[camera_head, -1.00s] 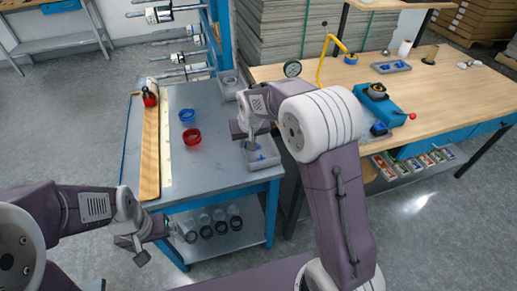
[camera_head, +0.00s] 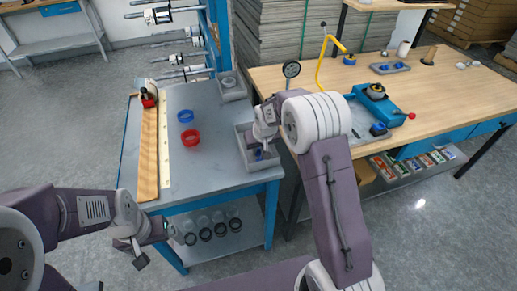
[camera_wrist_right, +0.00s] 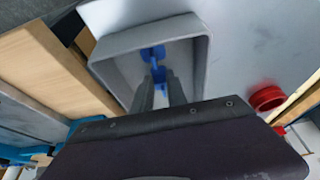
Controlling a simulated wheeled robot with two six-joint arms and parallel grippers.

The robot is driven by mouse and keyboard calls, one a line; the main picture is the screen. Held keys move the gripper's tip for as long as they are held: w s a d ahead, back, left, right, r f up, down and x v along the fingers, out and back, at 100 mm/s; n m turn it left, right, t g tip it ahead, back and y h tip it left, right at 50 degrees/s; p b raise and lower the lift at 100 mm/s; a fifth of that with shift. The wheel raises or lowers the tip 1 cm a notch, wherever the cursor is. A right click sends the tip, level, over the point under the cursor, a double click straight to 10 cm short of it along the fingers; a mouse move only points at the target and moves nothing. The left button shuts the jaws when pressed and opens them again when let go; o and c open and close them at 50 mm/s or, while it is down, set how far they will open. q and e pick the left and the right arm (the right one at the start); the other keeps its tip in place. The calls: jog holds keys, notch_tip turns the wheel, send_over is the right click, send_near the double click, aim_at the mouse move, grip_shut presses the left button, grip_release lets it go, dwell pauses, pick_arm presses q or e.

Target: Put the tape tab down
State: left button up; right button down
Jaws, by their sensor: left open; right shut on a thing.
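My right gripper (camera_head: 262,151) points down into a grey tray (camera_head: 243,160) at the right edge of the steel-topped table. In the right wrist view its fingers (camera_wrist_right: 163,92) reach inside the tray (camera_wrist_right: 104,72), shut on a small blue piece, which I take to be the tape tab (camera_wrist_right: 158,72). More blue shows just beyond the fingertips; I cannot tell whether it is the same piece or another. In the head view the tab is mostly hidden by the gripper. My left gripper (camera_head: 150,246) is open and empty, low in front of the table.
A blue ring (camera_head: 185,116) and a red ring (camera_head: 191,138) lie on the steel table. A wooden strip and a pale ruler-like strip (camera_head: 165,150) lie at its left. A smaller grey tray (camera_head: 232,90) stands behind. The wooden bench (camera_head: 440,110) is to the right.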

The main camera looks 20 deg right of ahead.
jog(key=c, duration=1.3)
grip_release()
jog(key=shift+f, duration=0.15)
jog(key=shift+r, duration=0.35)
jog(key=p+v, duration=0.2)
jog(key=v, duration=1)
jog(key=s+f+g, duration=0.1)
jog(key=s+f, duration=0.2)
jog(key=s, duration=0.4)
jog(key=s+f+g, duration=0.1)
jog(key=s+f, duration=0.2)
jog(key=s, duration=0.5)
jog(key=s+f+g, duration=0.1)
jog(key=s+f, duration=0.1)
jog(key=s, duration=0.5)
jog(key=shift+s+d+f+m, duration=0.2)
jog(key=shift+d+f+m, duration=0.1)
jog(key=shift+f, duration=0.1)
